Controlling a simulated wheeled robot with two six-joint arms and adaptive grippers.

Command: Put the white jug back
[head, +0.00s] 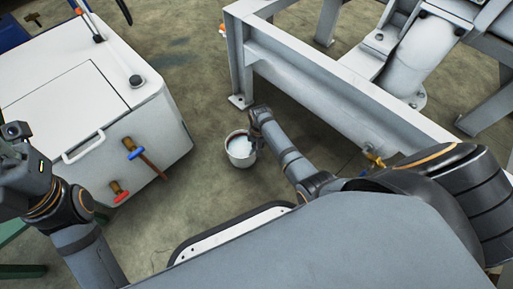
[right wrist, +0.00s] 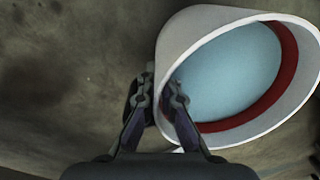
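The white jug (head: 240,149) is low beside the grey steel frame, its open top facing up with pale contents inside. In the right wrist view the jug (right wrist: 168,58) fills the right side and shows a red inner band and a light blue surface. My right gripper (head: 257,128) reaches down to the jug's edge. In the right wrist view its fingers (right wrist: 160,88) straddle the near wall at the rim and look closed on it. I cannot tell whether the jug touches the floor. My left gripper's body (head: 20,165) is at the left edge; its fingers are out of view.
A white cabinet (head: 110,115) with a handle and blue and red valves stands at the left. The grey steel frame (head: 320,85) stands behind and right of the jug. Bare concrete floor (head: 190,55) lies between cabinet and frame.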

